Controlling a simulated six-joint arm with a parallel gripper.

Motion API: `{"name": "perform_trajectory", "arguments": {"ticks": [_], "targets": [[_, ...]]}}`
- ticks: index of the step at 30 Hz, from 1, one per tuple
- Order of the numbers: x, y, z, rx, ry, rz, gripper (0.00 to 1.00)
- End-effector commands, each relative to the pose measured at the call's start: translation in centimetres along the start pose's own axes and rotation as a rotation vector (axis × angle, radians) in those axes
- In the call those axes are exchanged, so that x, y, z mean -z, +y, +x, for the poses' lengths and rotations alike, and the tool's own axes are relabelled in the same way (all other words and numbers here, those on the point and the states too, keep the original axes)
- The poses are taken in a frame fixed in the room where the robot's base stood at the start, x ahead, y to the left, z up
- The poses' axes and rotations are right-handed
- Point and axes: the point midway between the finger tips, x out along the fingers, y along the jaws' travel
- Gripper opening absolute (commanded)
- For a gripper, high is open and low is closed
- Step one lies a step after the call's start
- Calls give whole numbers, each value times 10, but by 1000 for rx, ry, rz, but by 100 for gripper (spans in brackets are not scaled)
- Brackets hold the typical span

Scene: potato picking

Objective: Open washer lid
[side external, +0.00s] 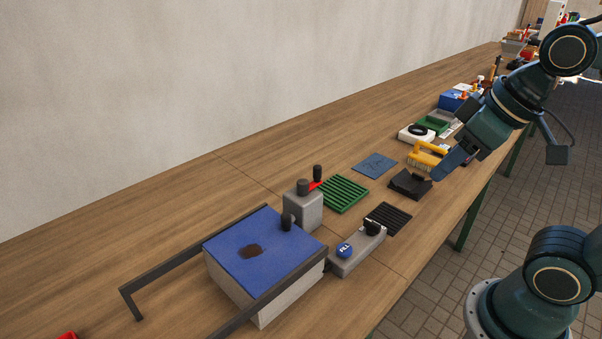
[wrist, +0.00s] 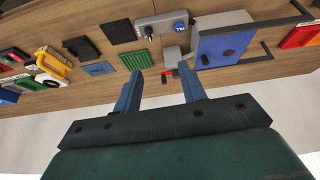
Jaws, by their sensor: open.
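The washer (side external: 262,298) is a pale box with a flat blue lid (side external: 225,258), standing at the near left of the bench. The lid lies shut on the box and has a dark round patch and a black knob (side external: 287,222) near its back right edge. In the wrist view the blue lid (wrist: 228,46) is at the upper right, with its knob (wrist: 204,60). My gripper (side external: 447,168) is far to the right of the washer, above the bench near a yellow-handled brush. Its two blue fingers (wrist: 161,72) are apart with nothing between them.
Dark rails flank the washer. A grey block with a red lever (side external: 303,210) and a grey control box with a blue button (side external: 350,251) stand beside it. A green grate (side external: 343,194), blue mat (side external: 374,165) and black grate (side external: 389,218) lie between washer and gripper.

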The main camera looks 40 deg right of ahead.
Motion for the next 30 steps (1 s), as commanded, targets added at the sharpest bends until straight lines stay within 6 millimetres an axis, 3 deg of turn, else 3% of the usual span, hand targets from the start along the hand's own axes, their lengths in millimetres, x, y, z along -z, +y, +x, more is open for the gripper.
{"name": "perform_trajectory", "arguments": {"ticks": [14, 23, 30], "targets": [[82, -26, 15, 54, -155, -242, 41], [132, -53, 43, 95, -255, -409, 41], [164, -81, 76, 131, -334, -544, 41]]}}
